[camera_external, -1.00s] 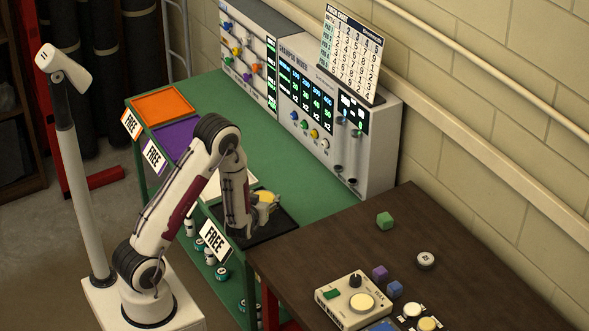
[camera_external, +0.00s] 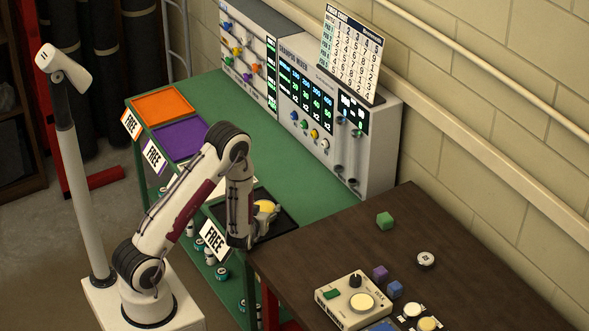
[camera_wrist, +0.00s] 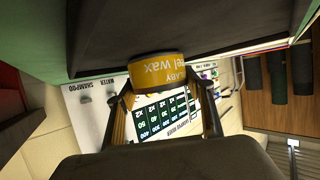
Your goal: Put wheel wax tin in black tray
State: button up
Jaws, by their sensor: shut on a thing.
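The wheel wax tin (camera_wrist: 157,70) is yellow-orange with white lettering; it also shows in the external view (camera_external: 265,206). My gripper (camera_external: 262,212) is shut on it, with one finger on each side in the wrist view (camera_wrist: 160,92). The black tray (camera_external: 283,228) lies at the near end of the green bench. The tin is over or in this tray, low down. I cannot tell whether it touches the tray floor. My arm hides part of the tray.
An orange tray (camera_external: 163,106) and a purple tray (camera_external: 180,139) stand empty farther along the green bench (camera_external: 290,165). The shampoo mixer (camera_external: 330,125) stands behind.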

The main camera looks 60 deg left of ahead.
jog(key=shift+f, duration=0.15)
jog(key=o, duration=1.3)
jog(key=shift+s+d+r, duration=0.1)
jog(key=shift+d+r, duration=0.05)
jog(key=shift+r, duration=0.05)
jog(key=shift+v, duration=3.6)
